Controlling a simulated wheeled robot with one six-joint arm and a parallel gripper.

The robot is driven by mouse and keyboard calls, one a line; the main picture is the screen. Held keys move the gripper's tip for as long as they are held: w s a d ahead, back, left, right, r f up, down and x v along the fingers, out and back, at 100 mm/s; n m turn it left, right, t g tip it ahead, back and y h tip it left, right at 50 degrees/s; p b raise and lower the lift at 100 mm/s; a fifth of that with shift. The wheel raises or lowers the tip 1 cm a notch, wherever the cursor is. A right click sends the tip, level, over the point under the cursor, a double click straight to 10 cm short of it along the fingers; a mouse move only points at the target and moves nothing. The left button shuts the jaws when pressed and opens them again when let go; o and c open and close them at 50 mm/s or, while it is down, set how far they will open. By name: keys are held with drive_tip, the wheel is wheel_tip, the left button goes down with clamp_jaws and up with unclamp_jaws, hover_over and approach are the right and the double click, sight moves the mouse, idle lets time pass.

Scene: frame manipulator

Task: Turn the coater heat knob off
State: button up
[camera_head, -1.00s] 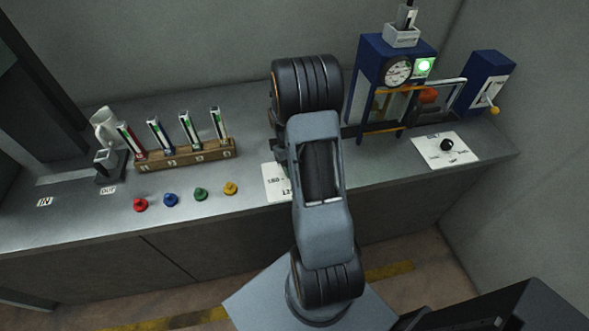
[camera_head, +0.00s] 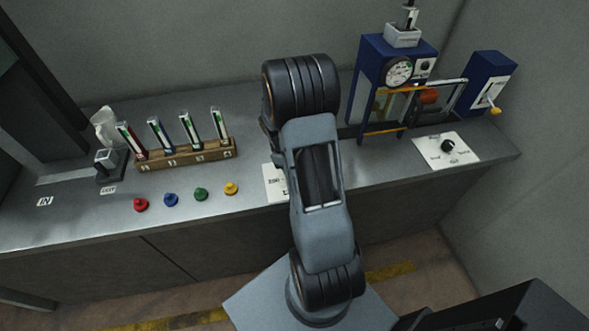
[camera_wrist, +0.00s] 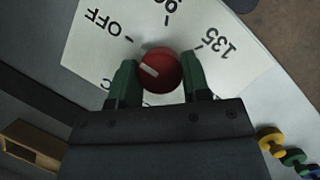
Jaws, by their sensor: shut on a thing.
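In the wrist view the red heat knob (camera_wrist: 165,66) sits between the two green fingers of my gripper (camera_wrist: 160,80), which is shut on its sides. A white mark on the knob lies on its left part; whether it lines up with the OFF tick I cannot tell. The white dial card (camera_wrist: 75,62) shows OFF at upper left, a partly cut label at the top and 135 at upper right. In the head view the card (camera_head: 274,184) is partly behind my arm, which hides the knob and gripper.
The blue machine (camera_head: 368,60) at the back right has a gauge and an unlit lamp box (camera_head: 425,68). A second white dial card (camera_head: 463,156) with a black knob lies right. Coloured pegs (camera_head: 200,194) and a wooden rack (camera_head: 185,155) stand left.

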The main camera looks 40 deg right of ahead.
drive_tip(key=shift+w+r, duration=0.1)
drive_tip(key=shift+w, duration=0.1)
drive_tip(key=o, duration=0.9)
drive_tip(key=shift+s, duration=0.1)
drive_tip(key=shift+o, duration=0.2)
drive_tip(key=v, duration=1.3)
drive_tip(key=shift+r+b, duration=0.35)
drive_tip(key=shift+b, duration=0.05)
